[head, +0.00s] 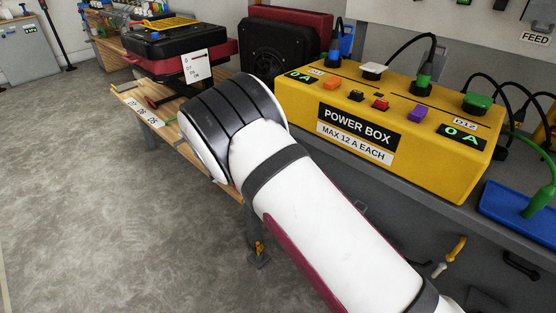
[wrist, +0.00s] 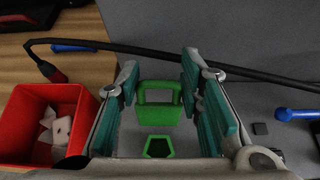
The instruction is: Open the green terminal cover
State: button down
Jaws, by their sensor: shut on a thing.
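In the wrist view, the green terminal cover (wrist: 158,84) shows as a green frame-like piece between the teal pads of my gripper (wrist: 160,76). My gripper is shut on it, with one finger on each side; the exact contact is hard to see. A smaller green ring-shaped part (wrist: 158,146) shows nearer the camera, below the frame. I cannot tell whether the two parts are joined. In the head view, my white arm hides my gripper and the green cover.
A red bin (wrist: 20,118) with white pieces stands left of my gripper. A black cable (wrist: 105,46) crosses behind the fingers. A blue-handled item (wrist: 298,114) lies at right. The yellow power box (head: 400,110) stands beside my arm on the grey bench.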

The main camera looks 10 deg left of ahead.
jog(key=shift+w+a, duration=0.1)
jog(key=shift+a, duration=0.15)
jog(key=c, duration=1.1)
grip_release()
jog(key=shift+d, duration=0.1)
jog(key=v, duration=1.2)
jog(key=shift+r, duration=0.1)
